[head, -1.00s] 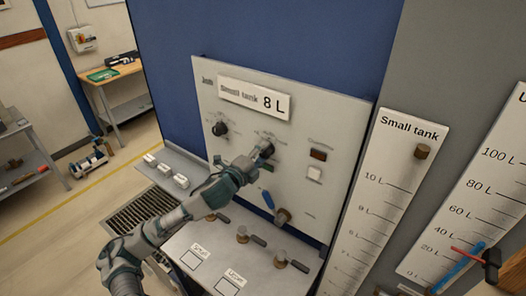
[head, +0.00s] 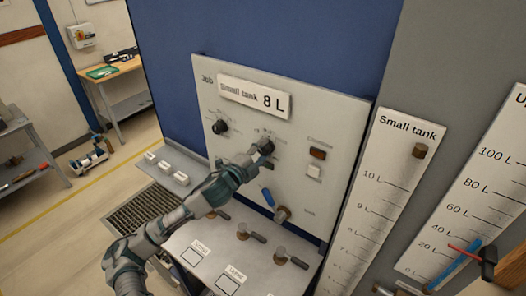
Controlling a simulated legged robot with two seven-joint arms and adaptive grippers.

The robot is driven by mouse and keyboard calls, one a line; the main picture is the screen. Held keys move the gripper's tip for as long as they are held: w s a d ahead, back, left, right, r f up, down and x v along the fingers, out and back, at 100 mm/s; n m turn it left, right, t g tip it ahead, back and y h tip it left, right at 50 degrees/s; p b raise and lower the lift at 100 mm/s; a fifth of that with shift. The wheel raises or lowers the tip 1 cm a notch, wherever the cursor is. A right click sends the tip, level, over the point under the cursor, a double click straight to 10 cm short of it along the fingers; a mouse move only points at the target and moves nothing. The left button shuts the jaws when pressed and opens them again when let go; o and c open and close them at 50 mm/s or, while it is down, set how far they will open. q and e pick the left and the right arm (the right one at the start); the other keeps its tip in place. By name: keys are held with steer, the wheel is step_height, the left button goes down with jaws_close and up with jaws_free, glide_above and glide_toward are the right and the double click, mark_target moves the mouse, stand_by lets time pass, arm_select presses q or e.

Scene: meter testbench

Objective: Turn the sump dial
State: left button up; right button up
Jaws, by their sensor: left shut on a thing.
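The grey panel (head: 225,95) carries two black dials. The left dial (head: 220,127) stands free. The right dial (head: 267,145) is at the tip of my left gripper (head: 256,154), which is shut on it. The fingers and wrist hide part of this dial and the panel below it. The small lettering around both dials is too blurred to read, so I cannot tell by label which is the sump dial. My right gripper is not in view.
A blue-handled lever (head: 267,197) sits below the gripper. A dark red button (head: 318,154) and a white one (head: 314,171) are to the right. Several valves line the ledge (head: 200,232).

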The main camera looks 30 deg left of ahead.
arm_select(q)
steer(key=o, duration=1.1)
steer(key=shift+f, duration=0.3)
steer(key=shift+o, duration=0.2)
steer(key=shift+a, duration=0.2)
steer(key=shift+r, duration=0.1)
steer(key=shift+s+a, duration=0.1)
steer(key=s, duration=1.1)
steer(key=shift+s+a, duration=0.35)
steer(key=shift+a, duration=0.1)
